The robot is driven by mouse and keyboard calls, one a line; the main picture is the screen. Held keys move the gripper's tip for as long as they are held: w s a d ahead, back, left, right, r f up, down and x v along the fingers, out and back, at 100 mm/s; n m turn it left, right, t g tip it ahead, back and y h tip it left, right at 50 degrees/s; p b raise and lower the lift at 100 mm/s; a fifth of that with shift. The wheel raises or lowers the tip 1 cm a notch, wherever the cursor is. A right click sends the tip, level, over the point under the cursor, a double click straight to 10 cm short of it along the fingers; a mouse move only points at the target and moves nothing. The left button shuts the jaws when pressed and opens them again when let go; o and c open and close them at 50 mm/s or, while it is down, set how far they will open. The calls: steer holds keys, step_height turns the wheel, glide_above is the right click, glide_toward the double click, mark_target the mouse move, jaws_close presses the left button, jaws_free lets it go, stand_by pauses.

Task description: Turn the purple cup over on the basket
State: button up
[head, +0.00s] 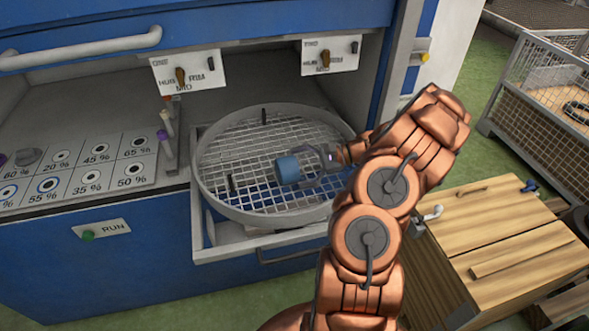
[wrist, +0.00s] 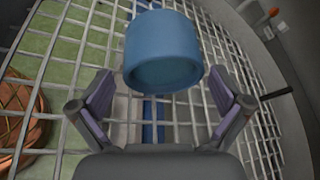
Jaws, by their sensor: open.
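The basket is a round grey wire-mesh tray with a raised rim (head: 210,200), set in a pulled-out drawer frame. A blue cup (head: 287,168) is on its mesh; I see no purple cup there. My gripper (head: 314,167) reaches in from the right, low over the mesh. In the wrist view its two fingers (wrist: 161,95) are spread to either side, with nothing clasped between them.
Small dark pegs (head: 264,116) stand on the mesh. A panel of percentage marks (head: 90,170) lies left, with slim upright handles (head: 165,145) beside it. Labelled cards (head: 188,72) hang above the basket. A wooden cabinet (head: 500,240) and a wire cage (head: 545,100) stand right.

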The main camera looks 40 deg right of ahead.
steer(key=v, duration=1)
steer(key=shift+s+d+r, duration=0.1)
steer(key=shift+s+d, duration=0.1)
steer(key=shift+d, duration=0.05)
steer(key=s+a+r+n+g+h, duration=0.1)
steer(key=a+r+n+g, duration=0.4)
steer(key=a, duration=0.9)
steer(key=s+a+r+n+g+h, duration=0.1)
steer(key=a+r+n+g, duration=0.4)
steer(key=a, duration=0.8)
steer(key=s+a+r+n+h, duration=0.2)
steer(key=s+a+n+h, duration=0.3)
steer(key=s+a, duration=0.35)
steer(key=s+d+n+h, duration=0.1)
steer(key=s+h, duration=0.1)
steer(key=s, duration=0.4)
steer(key=s+d+f+n+h, duration=0.1)
steer(key=s+d+n+h, duration=0.1)
steer(key=s, duration=0.4)
steer(key=shift+s+f+h, duration=0.15)
steer(key=shift+s+h, duration=0.1)
steer(key=shift+h, duration=0.15)
